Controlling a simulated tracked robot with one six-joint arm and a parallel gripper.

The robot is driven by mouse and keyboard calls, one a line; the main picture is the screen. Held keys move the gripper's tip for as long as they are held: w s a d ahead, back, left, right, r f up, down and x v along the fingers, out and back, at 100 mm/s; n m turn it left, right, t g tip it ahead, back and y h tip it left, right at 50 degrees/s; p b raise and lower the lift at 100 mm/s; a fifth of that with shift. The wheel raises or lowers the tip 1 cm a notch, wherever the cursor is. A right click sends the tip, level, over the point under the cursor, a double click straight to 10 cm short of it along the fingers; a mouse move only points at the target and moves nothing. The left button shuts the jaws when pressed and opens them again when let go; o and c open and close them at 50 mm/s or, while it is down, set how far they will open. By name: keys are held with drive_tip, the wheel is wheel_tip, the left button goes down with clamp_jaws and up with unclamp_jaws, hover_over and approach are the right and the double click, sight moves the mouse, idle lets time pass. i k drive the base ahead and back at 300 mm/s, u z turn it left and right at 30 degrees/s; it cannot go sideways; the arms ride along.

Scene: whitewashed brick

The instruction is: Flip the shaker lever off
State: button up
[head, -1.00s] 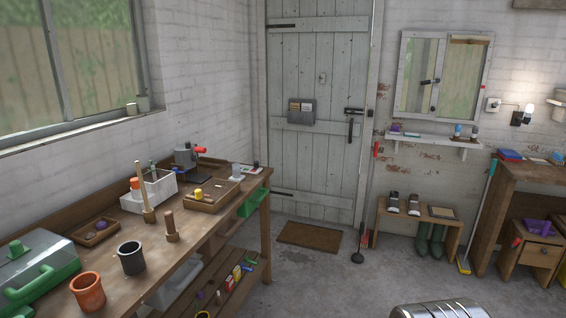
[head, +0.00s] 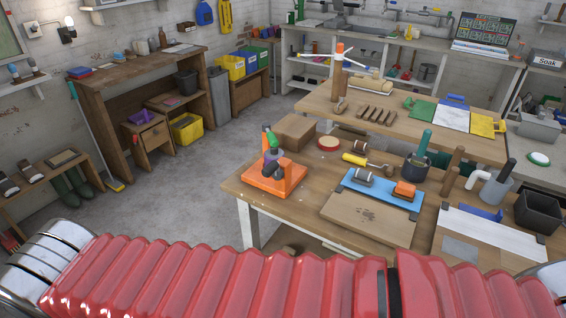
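An orange stand (head: 268,183) sits at the near left corner of the middle wooden table, in the head view. It holds an upright piece with a green top (head: 271,138) and a purple-grey middle, with a dark part at its front. It may be the shaker, but I cannot tell for sure. No lever and no on or off setting can be made out on it. My gripper is not in view. A red ribbed part of my own body fills the bottom of the view.
The wooden table (head: 262,205) also bears a blue tray (head: 350,186), a cup with tools (head: 414,167) and a cardboard box (head: 295,131). Behind it is another bench (head: 340,118). Grey floor (head: 195,190) is clear to the left. A wooden desk (head: 147,62) stands at the back left.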

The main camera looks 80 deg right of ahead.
sight(266, 126)
drive_tip(key=z, duration=2.1)
